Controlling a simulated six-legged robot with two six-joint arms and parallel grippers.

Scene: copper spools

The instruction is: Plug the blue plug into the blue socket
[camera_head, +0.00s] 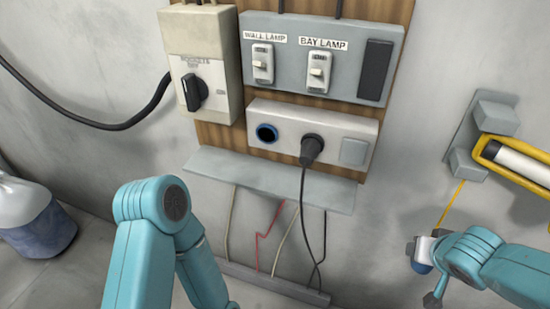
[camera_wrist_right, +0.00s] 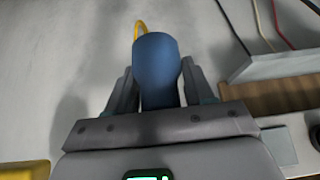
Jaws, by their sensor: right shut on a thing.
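The blue plug (camera_wrist_right: 157,62) is between the fingers of my right gripper (camera_wrist_right: 156,80), with a yellow cord leaving its far end. In the head view the blue plug (camera_head: 422,267) shows partly at my right gripper (camera_head: 424,272), low on the right and clear of the wall panel. My right gripper is shut on it. The blue socket (camera_head: 267,133) is a blue-ringed round hole at the left of the white outlet box (camera_head: 338,126); it is empty. My left arm shows at the lower left, but its gripper is out of frame.
A black plug (camera_head: 311,150) fills the socket to the right, its cable hanging down. A grey shelf (camera_head: 270,181) juts out below the outlet box. A yellow lamp (camera_head: 515,163) hangs at the right. A switch box (camera_head: 203,62) and lamp switch panel (camera_head: 325,50) are above.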

